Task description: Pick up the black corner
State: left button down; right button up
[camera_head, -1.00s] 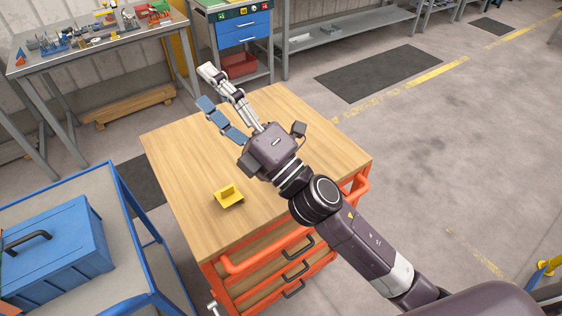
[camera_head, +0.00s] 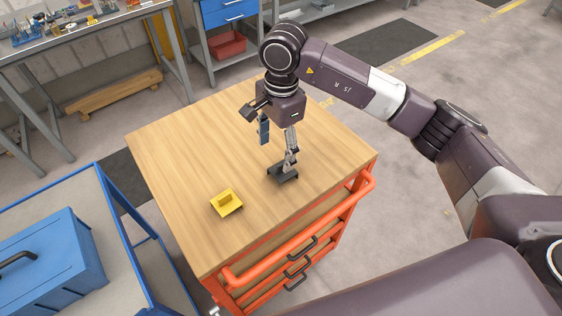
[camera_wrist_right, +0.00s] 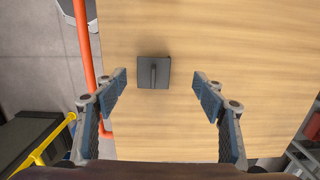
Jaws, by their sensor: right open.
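The black corner (camera_head: 283,174) is a small dark plate with an upright wall, lying on the wooden top of the orange cart (camera_head: 170,150). My right gripper (camera_head: 277,153) is open and points down over it, one finger overlapping it in the head view. In the right wrist view the black corner (camera_wrist_right: 153,72) shows between the spread fingers (camera_wrist_right: 160,82), nearer the left one, with its wall edge-on. Nothing is held. I cannot tell how far above it the fingertips are. My left gripper is not in view.
A yellow corner (camera_head: 227,202) lies on the same top, to the left of the black one. A blue trolley with a blue toolbox (camera_head: 50,262) stands at the left. The orange handle rail (camera_head: 300,250) runs along the near edge. The rest of the top is clear.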

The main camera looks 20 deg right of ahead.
jog(key=shift+w+d+r+h, duration=0.1)
jog(key=shift+d+h, duration=0.1)
jog(key=shift+d, duration=0.25)
jog(key=shift+w+d+r+h, duration=0.1)
jog(key=shift+d+h, duration=0.1)
jog(key=shift+d, duration=0.2)
jog(key=shift+d+f, duration=0.2)
jog(key=shift+s+f+p, duration=0.15)
jog(key=shift+f+p, duration=0.4)
jog(key=shift+f, duration=0.35)
jog(key=f+p, duration=0.2)
jog(key=f, duration=0.1)
jog(key=f+p, duration=0.1)
jog(key=f, duration=0.1)
jog(key=shift+s, duration=0.3)
jog(key=shift+a+f, duration=0.1)
jog(key=shift+f, duration=0.15)
jog(key=shift+w, duration=0.1)
jog(key=c, duration=1)
jog(key=shift+r, duration=0.1)
jog(key=shift+c, duration=0.2)
